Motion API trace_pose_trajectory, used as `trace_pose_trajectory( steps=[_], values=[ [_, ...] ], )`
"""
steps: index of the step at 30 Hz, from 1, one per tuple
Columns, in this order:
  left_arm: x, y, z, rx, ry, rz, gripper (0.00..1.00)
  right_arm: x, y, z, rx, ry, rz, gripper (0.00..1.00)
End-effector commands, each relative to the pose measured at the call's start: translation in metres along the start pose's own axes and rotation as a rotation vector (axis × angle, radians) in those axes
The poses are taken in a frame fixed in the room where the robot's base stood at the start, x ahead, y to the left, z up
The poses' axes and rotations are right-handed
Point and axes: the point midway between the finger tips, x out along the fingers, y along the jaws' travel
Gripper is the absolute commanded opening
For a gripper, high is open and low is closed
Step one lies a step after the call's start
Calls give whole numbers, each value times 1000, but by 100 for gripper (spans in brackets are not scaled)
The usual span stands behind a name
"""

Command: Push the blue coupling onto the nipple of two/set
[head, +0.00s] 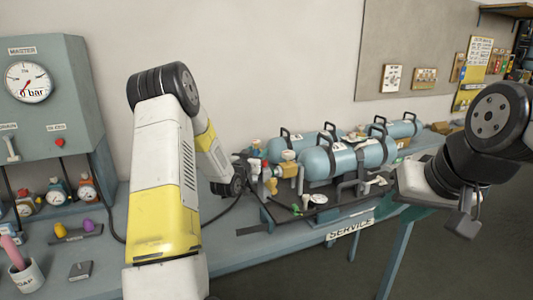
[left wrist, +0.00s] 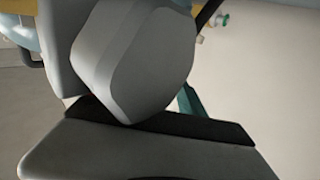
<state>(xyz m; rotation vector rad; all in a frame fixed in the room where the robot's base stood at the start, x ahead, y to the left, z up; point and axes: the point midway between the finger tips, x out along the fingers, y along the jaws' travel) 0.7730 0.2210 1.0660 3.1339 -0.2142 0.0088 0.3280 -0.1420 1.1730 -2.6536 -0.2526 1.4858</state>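Pale blue cylinders (head: 345,158) with black handles lie on a dark rack on the bench in the head view. Brass and red valve fittings (head: 268,178) are at their left end. I cannot make out the blue coupling or the nipple of two/set. The end of my left arm (head: 235,183) is just left of these fittings, with its fingers not clear. The left wrist view is filled by grey gripper parts (left wrist: 135,60), and I cannot tell whether they hold anything. My right gripper (head: 463,224) hangs at the right, clear of the rack, its fingers too small to read.
A grey cabinet with a MASTER gauge (head: 28,82) stands at the left. Small gauges (head: 57,190), a cup (head: 27,274) and a dark block (head: 81,270) are on the bench at left. A black hose runs behind my left arm. A SERVICE sign (head: 350,229) marks the bench's front edge.

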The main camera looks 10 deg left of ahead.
Motion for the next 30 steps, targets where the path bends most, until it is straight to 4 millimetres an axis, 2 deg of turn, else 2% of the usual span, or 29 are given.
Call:
trace_pose_trajectory(
  steps=[10, 21, 25, 30],
  values=[
    [-8, 0, 7, 1, -16, 1, 53, 0, 0, 0, 0, 0, 0, 36],
    [-66, 0, 3, 0, -8, 1, 53, 0, 0, 0, 0, 0, 0, 36],
    [-76, 0, 2, 0, -4, 0, 53, 0, 0, 0, 0, 0, 0, 36],
    [-79, 0, 0, 0, -2, 0, 53, 0, 0, 0, 0, 0, 0, 36]
  ],
)
